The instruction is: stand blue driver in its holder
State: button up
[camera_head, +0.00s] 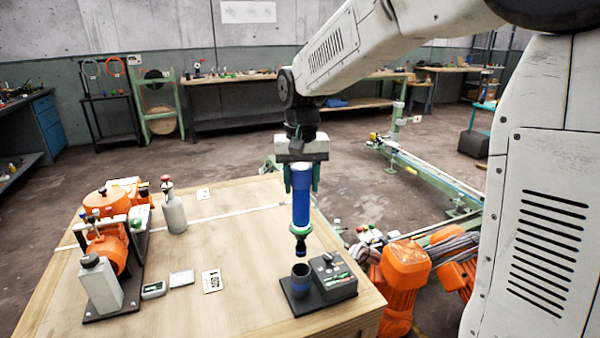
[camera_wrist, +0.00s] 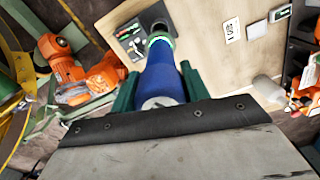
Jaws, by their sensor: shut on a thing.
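The blue driver (camera_head: 300,203) hangs upright in my gripper (camera_head: 301,180), its dark tip pointing down. It has a blue body with a green ring near its lower end. My gripper is shut on the driver's upper body.
A dark control box (camera_head: 333,274) stands right beside the holder. On the wooden table (camera_head: 235,255) are an orange machine (camera_head: 108,240) at left, a grey bottle (camera_head: 173,210), a card (camera_head: 212,281) and small devices. Orange equipment (camera_head: 403,266) stands past the table's right edge.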

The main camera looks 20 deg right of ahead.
aim_at(302, 204)
jog(key=shift+f, duration=7.15)
jog(key=o, duration=1.3)
notch_tip(302, 204, up, 8)
jog(key=shift+f, duration=0.1)
jog(key=s+d+r+n, duration=0.1)
jog(key=s+r, duration=0.1)
jog(key=s, duration=0.8)
jog(key=s+d+r+n, duration=0.1)
jog(key=s+r, duration=0.2)
jog(key=s, duration=0.6)
jog(key=s+d+r+n+t, duration=0.1)
jog(key=s+r, duration=0.1)
jog(key=s, duration=0.8)
jog(key=shift+s+r, duration=0.35)
jog(key=shift+r, duration=0.05)
